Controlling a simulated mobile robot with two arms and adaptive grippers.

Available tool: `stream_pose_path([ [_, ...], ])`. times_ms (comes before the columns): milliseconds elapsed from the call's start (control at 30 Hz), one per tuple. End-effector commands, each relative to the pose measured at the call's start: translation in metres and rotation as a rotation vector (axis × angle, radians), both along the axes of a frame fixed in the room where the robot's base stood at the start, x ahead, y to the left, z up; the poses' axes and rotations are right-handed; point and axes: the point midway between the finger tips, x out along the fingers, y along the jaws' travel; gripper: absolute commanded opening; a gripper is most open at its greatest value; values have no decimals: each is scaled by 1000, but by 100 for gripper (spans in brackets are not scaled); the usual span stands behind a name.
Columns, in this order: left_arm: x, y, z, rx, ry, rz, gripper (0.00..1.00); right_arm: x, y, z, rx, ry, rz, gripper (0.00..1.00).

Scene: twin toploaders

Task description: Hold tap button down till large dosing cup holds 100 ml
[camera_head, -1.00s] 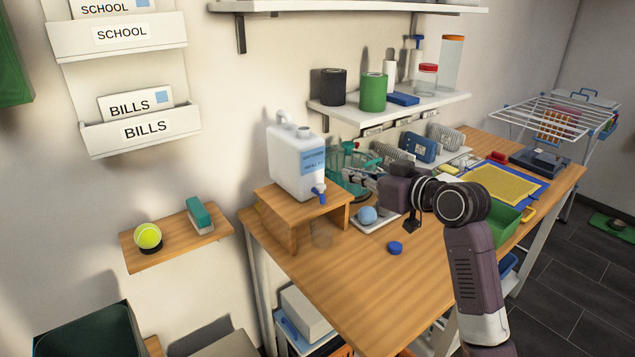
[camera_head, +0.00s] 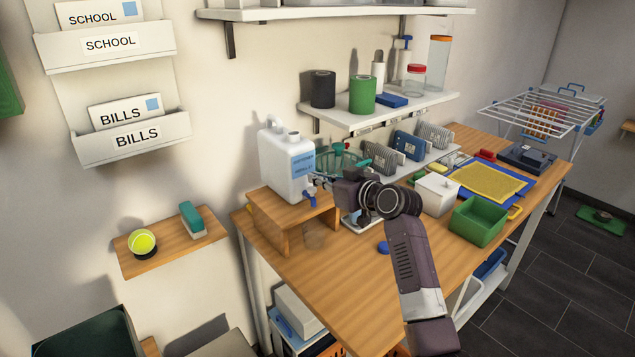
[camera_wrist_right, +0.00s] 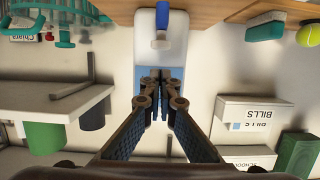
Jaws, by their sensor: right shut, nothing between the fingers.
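The white jug (camera_head: 288,165) with a blue label stands on a wooden stand (camera_head: 262,222). Its blue tap (camera_head: 309,199) points out over the stand's front edge; in the right wrist view, which is upside down, the tap (camera_wrist_right: 162,18) is at the top centre. A faint clear cup (camera_head: 315,239) appears on the table below the tap; its level and marks cannot be read. My right gripper (camera_head: 322,182) is beside the jug, near the tap. In the wrist view its closed fingertips (camera_wrist_right: 161,76) are in front of the label, apart from the tap. My left gripper is not in view.
Behind my right gripper is a green rack (camera_head: 338,160). A blue cap (camera_head: 383,247) lies near my forearm. A white box (camera_head: 437,194) and green bin (camera_head: 479,222) stand to the right. The table's front left is clear.

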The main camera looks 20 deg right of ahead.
Motion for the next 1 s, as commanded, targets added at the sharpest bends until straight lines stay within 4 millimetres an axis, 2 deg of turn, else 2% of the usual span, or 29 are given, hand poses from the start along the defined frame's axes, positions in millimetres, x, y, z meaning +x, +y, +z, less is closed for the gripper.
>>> stream_pose_path([
  [200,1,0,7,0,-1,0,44,0,0,-19,2,-2,0,0],
  [600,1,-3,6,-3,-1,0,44,-1,0,-23,0,-2,-1,0],
  [900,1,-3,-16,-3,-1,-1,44,-1,-1,-47,-1,0,0,0],
  [1000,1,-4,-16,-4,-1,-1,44,-1,-1,-48,0,3,1,0],
])
